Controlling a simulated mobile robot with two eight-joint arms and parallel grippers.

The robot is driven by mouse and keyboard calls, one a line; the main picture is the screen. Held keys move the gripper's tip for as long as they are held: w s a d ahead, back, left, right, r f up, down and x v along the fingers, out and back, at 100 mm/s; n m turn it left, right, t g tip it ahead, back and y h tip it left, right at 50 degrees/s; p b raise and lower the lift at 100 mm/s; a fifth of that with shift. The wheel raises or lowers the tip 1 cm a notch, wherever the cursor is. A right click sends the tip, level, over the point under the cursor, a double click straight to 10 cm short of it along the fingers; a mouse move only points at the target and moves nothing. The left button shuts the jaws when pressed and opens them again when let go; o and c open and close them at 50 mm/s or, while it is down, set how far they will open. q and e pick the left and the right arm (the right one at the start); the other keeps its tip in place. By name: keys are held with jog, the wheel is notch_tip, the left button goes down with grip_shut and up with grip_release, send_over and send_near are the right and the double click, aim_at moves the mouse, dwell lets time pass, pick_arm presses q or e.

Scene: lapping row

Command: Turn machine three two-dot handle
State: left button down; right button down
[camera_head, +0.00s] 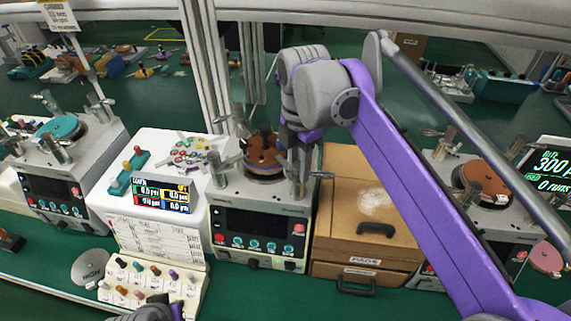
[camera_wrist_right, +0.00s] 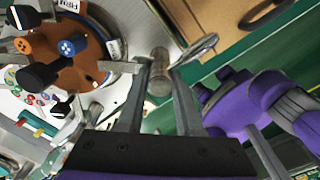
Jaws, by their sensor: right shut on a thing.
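The middle lapping machine (camera_head: 262,215) has a brown round plate (camera_head: 264,152) on top, with dark blocks on it. My right gripper (camera_head: 300,165) reaches down at the plate's right side. In the right wrist view, my right gripper (camera_wrist_right: 160,68) is shut on a metal post handle (camera_wrist_right: 159,85), whose lever (camera_wrist_right: 196,50) points to the upper right. The brown plate also shows there (camera_wrist_right: 95,62), with a blue dotted knob (camera_wrist_right: 67,48). I cannot read a two-dot mark on the held handle. Part of my left arm shows at the bottom of the head view; its fingers are hidden.
A wooden box (camera_head: 365,215) stands close to the machine's right. Another machine (camera_head: 50,175) is at the left and one (camera_head: 480,185) at the right. A white stand (camera_head: 155,237) with a small display (camera_head: 162,194) is left of the middle machine.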

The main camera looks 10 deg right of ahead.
aim_at(299, 164)
dwell(0.4)
jog(key=c, duration=0.8)
grip_release()
jog(key=shift+c, duration=0.2)
jog(key=shift+r, duration=0.15)
notch_tip(299, 164, up, 11)
jog(key=p, duration=0.1)
jog(key=shift+f, duration=0.2)
